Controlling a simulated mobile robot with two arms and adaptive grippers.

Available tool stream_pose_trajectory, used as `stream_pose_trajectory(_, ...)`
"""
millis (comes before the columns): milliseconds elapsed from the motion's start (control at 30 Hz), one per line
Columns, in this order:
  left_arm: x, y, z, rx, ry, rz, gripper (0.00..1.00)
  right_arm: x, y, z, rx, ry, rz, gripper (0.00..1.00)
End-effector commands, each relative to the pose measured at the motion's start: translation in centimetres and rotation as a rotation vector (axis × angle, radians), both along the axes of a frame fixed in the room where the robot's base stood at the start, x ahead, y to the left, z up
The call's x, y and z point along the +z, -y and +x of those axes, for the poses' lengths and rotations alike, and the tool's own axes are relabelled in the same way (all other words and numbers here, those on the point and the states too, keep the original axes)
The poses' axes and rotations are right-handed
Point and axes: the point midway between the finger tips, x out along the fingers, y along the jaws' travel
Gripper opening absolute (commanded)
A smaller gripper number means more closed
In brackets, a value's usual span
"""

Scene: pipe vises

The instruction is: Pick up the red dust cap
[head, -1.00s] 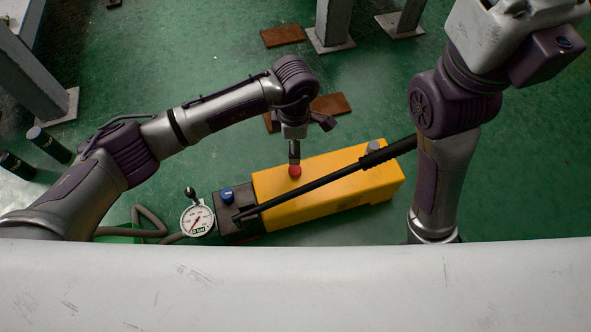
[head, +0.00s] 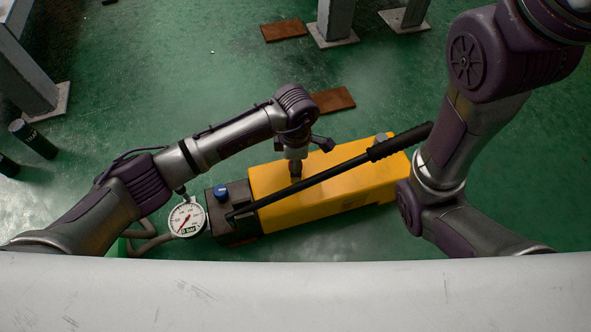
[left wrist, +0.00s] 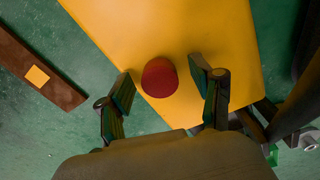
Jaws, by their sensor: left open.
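The red dust cap (left wrist: 160,77) sits on the yellow pump body (left wrist: 205,30), round side up in the left wrist view. My left gripper (left wrist: 163,88) is open, with one finger on each side of the cap in the picture. I cannot tell whether the fingertips reach down around it. In the head view the left gripper (head: 296,172) points down at the pump's top. My right arm is at the right edge, its gripper out of view.
A black pump lever (head: 330,172) runs across the pump close to my left gripper. A pressure gauge (head: 187,219) and blue knob (head: 220,191) are at its left end. Rusty plates (head: 333,100) and grey posts (head: 336,22) stand or lie beyond on green floor.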

Motion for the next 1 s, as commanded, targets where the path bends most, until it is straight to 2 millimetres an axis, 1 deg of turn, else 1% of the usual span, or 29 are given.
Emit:
stream_pose_trajectory(200,0.0,0.0,0.0,0.0,0.001,-0.001,0.66,0.0,0.0,0.0,0.0,0.0,0.0,0.0)
stream_pose_trajectory(233,0.0,0.0,0.0,0.0,0.001,-0.001,0.64,0.0,0.0,0.0,0.0,0.0,0.0,0.0)
stream_pose_trajectory(467,0.0,0.0,0.0,0.0,0.001,-0.001,0.26,0.0,0.0,0.0,0.0,0.001,-0.001,0.0)
stream_pose_trajectory(500,0.0,0.0,0.0,0.0,0.001,-0.001,0.19,0.0,0.0,0.0,0.0,0.001,-0.001,0.0)
stream_pose_trajectory(567,0.0,0.0,0.0,0.0,0.001,-0.001,0.11,0.0,0.0,0.0,0.0,0.001,-0.001,0.0)
stream_pose_trajectory(767,0.0,0.0,0.0,0.0,0.001,-0.001,0.1,0.0,0.0,0.0,0.0,0.001,-0.001,0.0)
stream_pose_trajectory(833,0.4,0.0,0.1,0.0,0.002,-0.001,0.1,0.3,0.0,0.0,0.0,0.001,-0.001,0.0)
stream_pose_trajectory(933,1.7,0.0,0.1,0.0,0.004,-0.001,0.1,1.2,0.0,0.0,0.0,-0.001,0.0,0.0)
stream_pose_trajectory(1000,3.2,0.0,0.1,-0.002,0.005,0.0,0.1,2.3,0.0,0.1,0.0,-0.001,0.0,0.0)
